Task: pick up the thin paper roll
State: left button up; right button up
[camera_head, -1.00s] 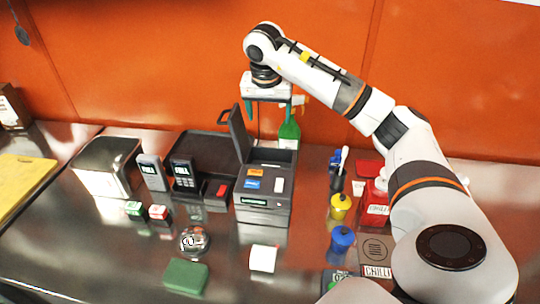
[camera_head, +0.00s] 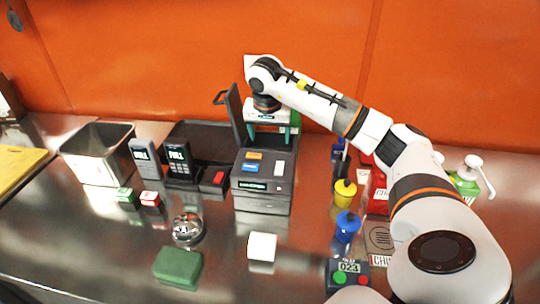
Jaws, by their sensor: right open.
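A small white roll-like piece (camera_head: 262,246) lies on the steel counter in front of the dark grey receipt printer (camera_head: 263,203); I cannot tell if it is the thin paper roll. The printer's lid (camera_head: 236,115) stands open, tilted up at its back left. My right gripper (camera_head: 272,140) points down, open, just behind the top of the printer and beside the lid. Its fingertips are partly hidden, and I see nothing held between them. The inside of the printer is not clearly visible. My left gripper is not in view.
Two card terminals (camera_head: 179,160) and a metal bin (camera_head: 95,160) stand left of the printer. Yellow (camera_head: 345,194) and blue (camera_head: 347,228) pots stand right. A green block (camera_head: 178,267) lies in front.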

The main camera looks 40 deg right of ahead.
jog(key=p+x, duration=0.1)
jog(key=x, duration=0.5)
jog(key=shift+w+f+p, duration=0.1)
jog(key=shift+f+p, duration=0.2)
jog(key=shift+f, duration=0.1)
jog(key=c, duration=1)
